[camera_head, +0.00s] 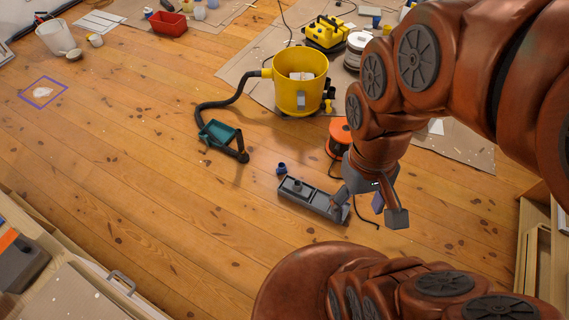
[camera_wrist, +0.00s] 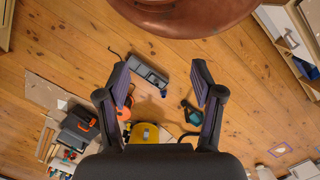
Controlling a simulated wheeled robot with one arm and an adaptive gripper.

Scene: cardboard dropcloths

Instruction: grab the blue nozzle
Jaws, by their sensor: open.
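The small blue nozzle (camera_head: 281,168) stands on the wooden floor, just beyond the left end of a long grey tray-like part (camera_head: 300,191). In the wrist view the nozzle (camera_wrist: 163,92) is a small dark shape between my spread fingers, well below them. My gripper (camera_head: 368,206) is open and empty, pointing down. In the head view it is to the right of the nozzle, and one finger overlaps the right end of the grey part. The gripper also shows in the wrist view (camera_wrist: 161,72), with a finger on each side.
A yellow vacuum bucket (camera_head: 299,97) with a black hose stands behind the nozzle. A teal tool (camera_head: 220,134) lies at the hose end. An orange-topped container (camera_head: 340,135) stands near my arm.

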